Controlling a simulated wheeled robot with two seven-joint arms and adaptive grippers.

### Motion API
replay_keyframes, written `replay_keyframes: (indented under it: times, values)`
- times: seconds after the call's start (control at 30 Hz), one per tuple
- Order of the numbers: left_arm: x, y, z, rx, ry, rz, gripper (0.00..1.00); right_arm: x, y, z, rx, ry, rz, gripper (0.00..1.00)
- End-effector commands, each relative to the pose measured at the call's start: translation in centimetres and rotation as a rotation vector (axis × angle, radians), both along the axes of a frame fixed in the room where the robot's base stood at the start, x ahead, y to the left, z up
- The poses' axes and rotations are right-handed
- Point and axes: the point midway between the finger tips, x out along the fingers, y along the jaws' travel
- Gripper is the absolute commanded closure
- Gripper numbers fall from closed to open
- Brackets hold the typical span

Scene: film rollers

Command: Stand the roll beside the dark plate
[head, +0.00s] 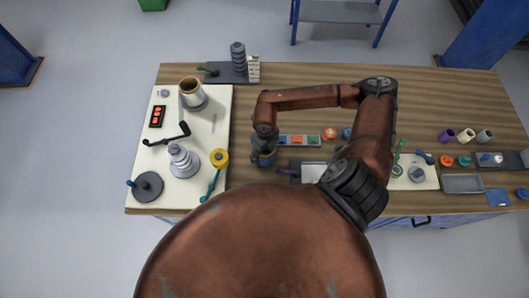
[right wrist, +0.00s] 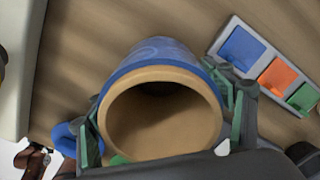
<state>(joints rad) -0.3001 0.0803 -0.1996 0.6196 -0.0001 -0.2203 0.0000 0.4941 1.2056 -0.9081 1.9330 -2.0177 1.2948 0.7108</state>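The roll (right wrist: 160,110) is blue outside with a tan core, and its open end faces the right wrist camera. In the head view the roll (head: 266,159) shows as a small blue piece under my right gripper (head: 264,149). In the right wrist view my right gripper (right wrist: 165,125) has its green-padded fingers against both sides of the roll. I cannot tell whether the roll touches the table. A dark rectangular plate (head: 222,73) lies at the back left with a stack of grey rings on it. My left gripper is not in view.
A white board (head: 216,110) at the left carries a cup-like tan roll (head: 191,90), a ringed stack (head: 181,160), a dark disc (head: 147,186) and a yellow roll tool (head: 219,157). A tray of coloured squares (head: 298,140) lies right of my gripper. Bare wood shows behind my right arm.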

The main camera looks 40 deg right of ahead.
Motion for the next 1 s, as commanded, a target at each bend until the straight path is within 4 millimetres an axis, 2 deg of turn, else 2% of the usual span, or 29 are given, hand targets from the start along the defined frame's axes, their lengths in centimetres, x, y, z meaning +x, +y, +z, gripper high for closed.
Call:
replay_keyframes:
  times: [0.33,0.47,0.57,0.8,1.0]
  values:
    - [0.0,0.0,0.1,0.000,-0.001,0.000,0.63,0.0,0.0,0.1,0.000,-0.001,0.000,0.19]
    - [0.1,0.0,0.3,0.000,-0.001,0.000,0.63,0.1,0.0,0.8,-0.001,-0.003,0.000,0.19]
    - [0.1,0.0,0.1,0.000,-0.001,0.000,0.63,0.2,-0.1,2.3,-0.001,-0.005,0.000,0.19]
    - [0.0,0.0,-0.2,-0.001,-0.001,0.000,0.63,0.2,-0.1,7.4,-0.002,-0.005,0.001,0.19]
    - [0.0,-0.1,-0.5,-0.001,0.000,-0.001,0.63,0.1,0.0,10.7,0.000,-0.003,0.001,0.19]
